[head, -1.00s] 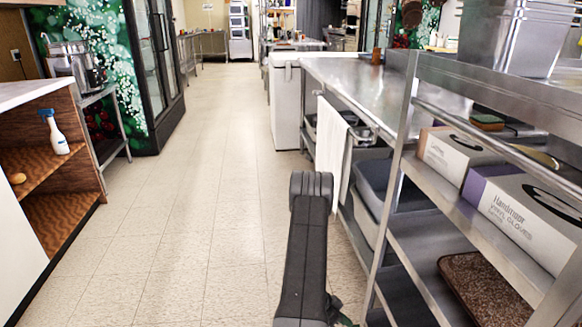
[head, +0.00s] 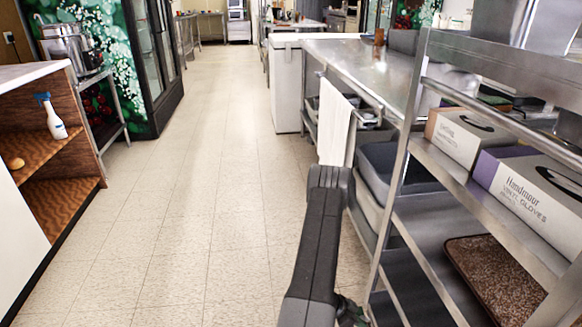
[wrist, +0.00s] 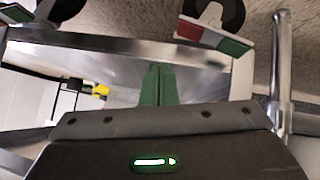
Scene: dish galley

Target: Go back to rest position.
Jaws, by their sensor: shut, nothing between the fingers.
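My gripper (wrist: 158,86) shows in the wrist view as two green fingers pressed together, with nothing between them. It is near a bare steel surface (wrist: 125,68), apparently part of the shelving; whether it touches cannot be told. In the head view my dark arm rises from the bottom centre-right, and the gripper itself cannot be made out clearly.
A steel rack (head: 440,172) stands close at the right with glove boxes (head: 530,190) and a brown tray (head: 490,275). A white towel (head: 335,125) hangs from the steel counter (head: 365,62). A wooden shelf (head: 62,152) with a spray bottle (head: 53,118) is left. The aisle floor (head: 210,190) is clear.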

